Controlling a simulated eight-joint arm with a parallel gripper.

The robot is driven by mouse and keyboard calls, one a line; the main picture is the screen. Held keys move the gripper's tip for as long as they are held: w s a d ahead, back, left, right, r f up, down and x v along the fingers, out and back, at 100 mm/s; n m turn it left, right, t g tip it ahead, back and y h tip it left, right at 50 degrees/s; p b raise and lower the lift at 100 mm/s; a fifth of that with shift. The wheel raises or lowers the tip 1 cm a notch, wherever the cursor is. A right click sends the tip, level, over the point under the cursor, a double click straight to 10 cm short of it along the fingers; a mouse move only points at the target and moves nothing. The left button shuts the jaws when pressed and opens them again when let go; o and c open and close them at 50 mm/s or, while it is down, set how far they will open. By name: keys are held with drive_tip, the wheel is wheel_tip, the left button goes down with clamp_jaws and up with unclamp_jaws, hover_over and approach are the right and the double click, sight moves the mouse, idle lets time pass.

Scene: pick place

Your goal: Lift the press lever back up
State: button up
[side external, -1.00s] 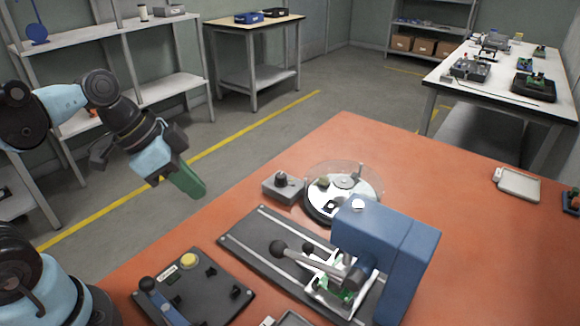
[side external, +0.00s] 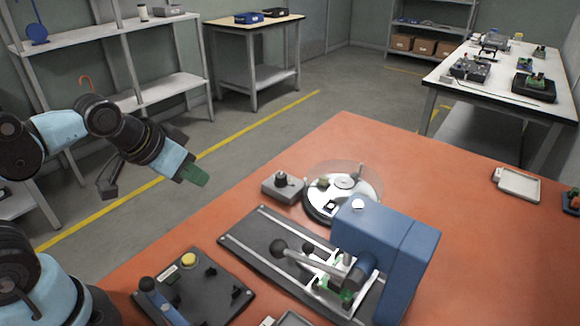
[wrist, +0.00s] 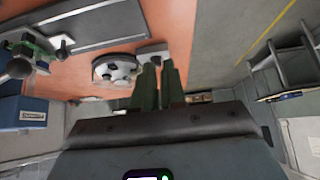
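The blue press (side external: 412,250) stands on a dark base plate (side external: 245,236) with pale rails. Its lever (side external: 315,256) is a metal rod with a dark ball knob (side external: 279,248); it points out to the left, roughly level, above the plate. A green part lies under the press, partly hidden by the lever and press. My gripper (side external: 195,177) has green fingers and hangs in the air left of the table, well apart from the lever. In the wrist view, its fingers (wrist: 159,85) are close together with nothing visible between them; the knob (wrist: 18,68) is at the far left.
A round dish with a clear cover (side external: 342,192) and a grey knob box (side external: 282,187) sit behind the press. A dark control panel (side external: 195,288) with a yellow button is at the front left. A pale tray (side external: 517,184) lies at right. The table's right middle is clear.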

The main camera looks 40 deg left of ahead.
drive_tip(key=o, duration=0.8)
drive_tip(key=d+r+m, duration=0.1)
drive_tip(key=d+m, duration=0.1)
drive_tip(key=d, duration=0.1)
drive_tip(key=d+r+m+g, duration=0.1)
drive_tip(key=d+m, duration=0.2)
drive_tip(key=d+r+m+g+h, duration=0.1)
drive_tip(key=d+r+m, duration=0.1)
drive_tip(key=d, duration=0.1)
drive_tip(key=shift+w, duration=0.4)
drive_tip(key=m+g+y, duration=0.1)
drive_tip(key=m+g, duration=0.2)
drive_tip(key=m, duration=0.7)
approach(286, 250)
drive_tip(key=f, duration=0.3)
drive_tip(key=w+f, duration=0.1)
drive_tip(key=f, duration=0.4)
drive_tip(key=shift+w+f, duration=0.2)
drive_tip(key=shift+f, duration=0.2)
clamp_jaws()
